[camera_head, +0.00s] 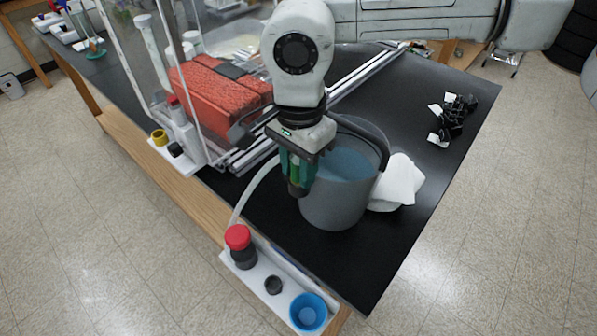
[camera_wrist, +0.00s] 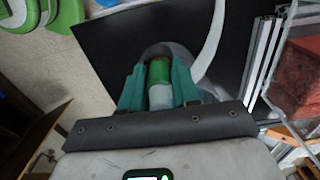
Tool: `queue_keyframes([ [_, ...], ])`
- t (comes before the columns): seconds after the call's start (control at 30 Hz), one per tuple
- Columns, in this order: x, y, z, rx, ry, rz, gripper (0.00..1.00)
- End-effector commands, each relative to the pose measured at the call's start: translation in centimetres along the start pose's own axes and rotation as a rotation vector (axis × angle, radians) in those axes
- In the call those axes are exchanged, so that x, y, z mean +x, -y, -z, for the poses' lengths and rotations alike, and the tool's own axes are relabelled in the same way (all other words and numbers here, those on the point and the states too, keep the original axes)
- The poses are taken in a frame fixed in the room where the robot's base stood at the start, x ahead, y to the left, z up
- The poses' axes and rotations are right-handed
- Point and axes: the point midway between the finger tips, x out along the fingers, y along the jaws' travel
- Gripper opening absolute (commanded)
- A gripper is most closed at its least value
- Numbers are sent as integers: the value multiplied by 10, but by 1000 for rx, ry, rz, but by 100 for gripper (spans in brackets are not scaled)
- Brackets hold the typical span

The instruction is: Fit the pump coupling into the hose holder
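My gripper (camera_head: 297,172) has teal fingers and hangs at the left side of the grey bucket (camera_head: 335,205). It is shut on a green and grey cylinder, seemingly the pump coupling (camera_wrist: 160,82), which sits between both fingers in the wrist view. In the head view its dark lower end points down in front of the bucket wall. A pale hose (camera_head: 252,190) curves from near the gripper down to the table's front edge. A white strip (camera_head: 262,298) there carries a red-topped dark fitting (camera_head: 240,247), a dark ring (camera_head: 273,285) and a blue cup (camera_head: 308,312). I cannot tell which part is the hose holder.
The bucket holds bluish water; a white cloth (camera_head: 397,183) lies beside it. A second white strip (camera_head: 178,155) with yellow and black rings is at the left. Metal extrusions (camera_head: 250,150) and a red block (camera_head: 215,95) stand behind.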

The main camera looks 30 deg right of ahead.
Motion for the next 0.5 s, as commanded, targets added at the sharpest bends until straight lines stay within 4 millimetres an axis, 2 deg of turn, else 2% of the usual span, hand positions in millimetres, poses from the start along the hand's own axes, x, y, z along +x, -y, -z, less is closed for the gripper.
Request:
queue_keyframes([
  [0.03, 0, 0, 0, 0, 0, 0, 25],
  [0.3, 0, 0, 0, 0, 0, 0, 0],
  [0.5, 0, 0, 0, 0, 0, 0, 0],
])
